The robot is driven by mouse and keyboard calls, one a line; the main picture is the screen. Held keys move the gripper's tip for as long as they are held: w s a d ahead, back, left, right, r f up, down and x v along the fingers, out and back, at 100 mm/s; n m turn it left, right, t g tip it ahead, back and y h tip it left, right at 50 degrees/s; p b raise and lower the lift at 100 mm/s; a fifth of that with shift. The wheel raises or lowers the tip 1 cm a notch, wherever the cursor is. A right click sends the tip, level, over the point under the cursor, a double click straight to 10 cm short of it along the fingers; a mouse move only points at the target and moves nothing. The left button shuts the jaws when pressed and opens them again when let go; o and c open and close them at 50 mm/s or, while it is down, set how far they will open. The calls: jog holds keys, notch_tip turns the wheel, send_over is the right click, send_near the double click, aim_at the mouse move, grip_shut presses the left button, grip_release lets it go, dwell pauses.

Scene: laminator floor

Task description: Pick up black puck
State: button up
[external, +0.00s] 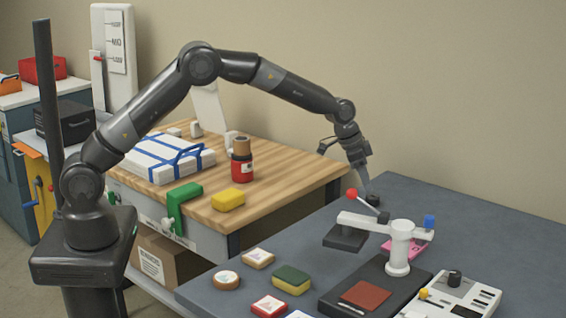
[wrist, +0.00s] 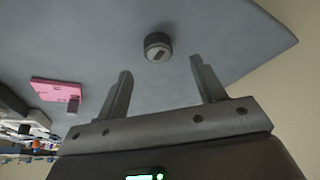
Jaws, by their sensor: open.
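The black puck (wrist: 157,47) is a short round dark piece with a pale rectangular mark on its face. It lies on the blue-grey table, just beyond my fingertips and in line with the gap between them in the wrist view. My gripper (wrist: 161,68) is open and empty, with a finger on each side of that gap. In the external view my gripper (external: 366,187) points down close above the puck (external: 373,200). I cannot tell the exact height left between them.
A white press with a red-balled lever (external: 400,250) stands in front of the puck. A pink piece (wrist: 57,92) lies to the left in the wrist view. The wooden bench (external: 290,177) is left of the blue-grey table (external: 460,215), whose back right is clear.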

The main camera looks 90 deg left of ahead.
aim_at(373, 197)
jog(key=x, duration=0.5)
jog(key=shift+w+d+f, duration=0.1)
jog(key=shift+f, duration=0.2)
jog(key=shift+c, duration=0.2)
jog(key=c, duration=1)
jog(key=shift+r, duration=0.1)
jog(key=shift+c, duration=0.2)
